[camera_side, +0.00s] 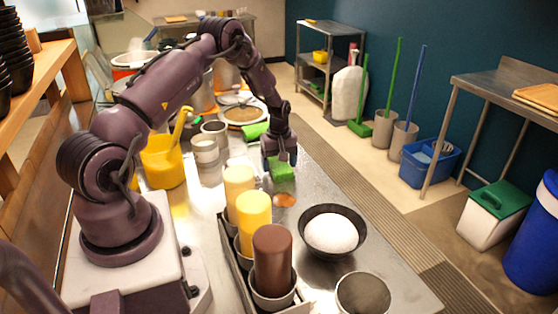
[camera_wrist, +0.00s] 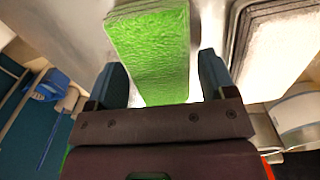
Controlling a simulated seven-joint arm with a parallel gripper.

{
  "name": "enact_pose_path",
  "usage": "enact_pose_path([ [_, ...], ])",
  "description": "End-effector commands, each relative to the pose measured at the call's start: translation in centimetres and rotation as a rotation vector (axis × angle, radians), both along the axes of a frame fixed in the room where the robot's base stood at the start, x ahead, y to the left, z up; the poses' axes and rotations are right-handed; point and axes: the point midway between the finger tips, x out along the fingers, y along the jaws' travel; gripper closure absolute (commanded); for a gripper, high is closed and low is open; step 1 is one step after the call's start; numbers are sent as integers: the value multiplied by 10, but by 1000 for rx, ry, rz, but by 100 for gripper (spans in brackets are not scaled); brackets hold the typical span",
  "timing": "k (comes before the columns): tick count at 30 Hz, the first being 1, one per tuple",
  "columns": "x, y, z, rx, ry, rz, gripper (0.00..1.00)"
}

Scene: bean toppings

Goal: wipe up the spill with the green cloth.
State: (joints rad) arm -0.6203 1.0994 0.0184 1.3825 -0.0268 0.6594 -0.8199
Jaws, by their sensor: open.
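A green cloth (camera_side: 282,174), folded into a thick block, lies on the steel counter under my gripper (camera_side: 279,159). A small orange-brown spill (camera_side: 284,200) is on the counter just in front of the cloth, toward the side camera. In the wrist view, the cloth (camera_wrist: 155,45) extends between the two spread fingers of my gripper (camera_wrist: 162,80), with a gap visible on each side. My gripper is open, pointing down. The spill is not clearly visible in the wrist view.
Brown, yellow and cream bottles (camera_side: 254,212) stand in a rack left of the spill. A dark bowl of white food (camera_side: 331,231) is close on its right. A yellow pitcher (camera_side: 163,162) stands left. Another green item (camera_side: 255,131) lies behind. The counter's right edge is near.

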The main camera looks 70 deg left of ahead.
Motion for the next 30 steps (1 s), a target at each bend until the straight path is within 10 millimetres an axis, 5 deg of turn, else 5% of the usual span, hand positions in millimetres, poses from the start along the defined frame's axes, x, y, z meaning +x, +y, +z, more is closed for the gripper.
enact_pose_path([
  [1,0,0,0,0,0,0,23],
  [6,0,0,0,0,0,0,60],
  [30,0,0,51,-1,1,0,60],
])
